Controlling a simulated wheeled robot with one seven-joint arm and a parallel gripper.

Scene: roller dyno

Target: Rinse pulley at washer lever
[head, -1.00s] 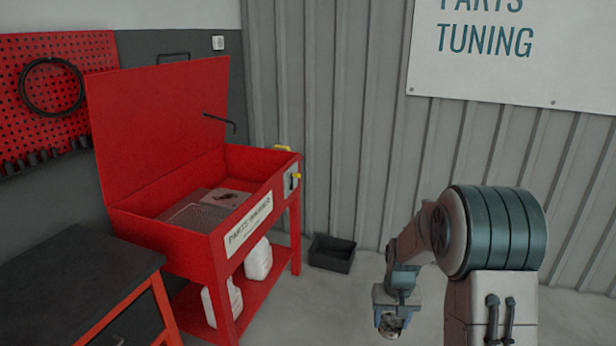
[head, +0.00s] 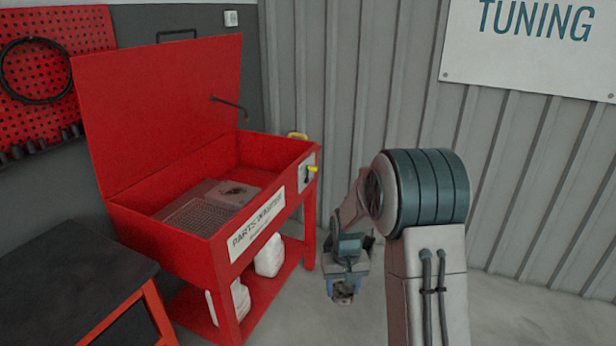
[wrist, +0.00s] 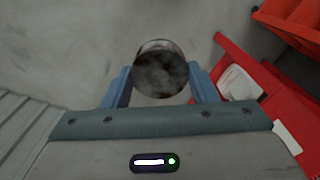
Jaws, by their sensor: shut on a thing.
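The red parts washer (head: 205,230) stands with its lid up at the left in the head view, and its edge shows at the right in the wrist view (wrist: 260,85). A lever with a yellow grip (head: 313,169) is on a plate at the right end of its front. My gripper (wrist: 161,85) is shut on the pulley (wrist: 161,70), a round, dark, grimy metal piece held between the blue fingers. In the head view my gripper (head: 343,290) hangs low, to the right of the washer and apart from it. The pulley is mostly hidden there.
A dark-topped bench (head: 70,270) stands at the front left. A bent dark spout (head: 229,104) reaches over the basin. White jugs (head: 268,256) stand on the washer's lower shelf. Bare floor (head: 540,310) lies at the right, before the corrugated wall.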

